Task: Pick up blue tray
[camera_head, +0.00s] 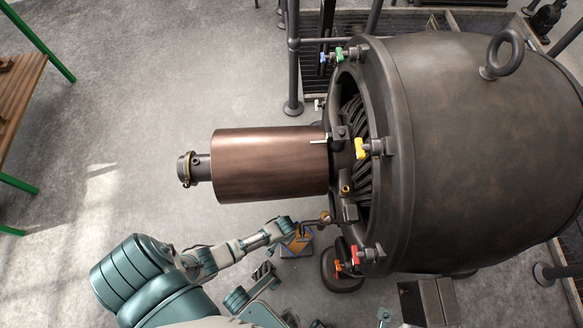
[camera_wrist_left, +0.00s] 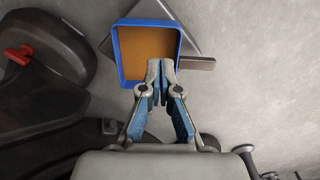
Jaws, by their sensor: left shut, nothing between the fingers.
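The blue tray (camera_wrist_left: 120,60) has a raised blue rim and a brown-orange inside. In the wrist view it lies over a grey plate, and the fingers cover part of its near side. My left gripper (camera_wrist_left: 161,66) is shut and empty, its tips over the near part of the tray. I cannot tell whether they touch it. In the head view the tray (camera_head: 300,251) is small and partly hidden beside my left gripper (camera_head: 285,231), below the copper cylinder.
A large dark dynamo housing (camera_head: 470,150) fills the right. A copper cylinder (camera_head: 268,165) sticks out of it to the left, above my left arm. Colored valve handles, one yellow (camera_head: 361,148), ring its rim. A wooden bench (camera_head: 15,95) stands far left. Floor between is clear.

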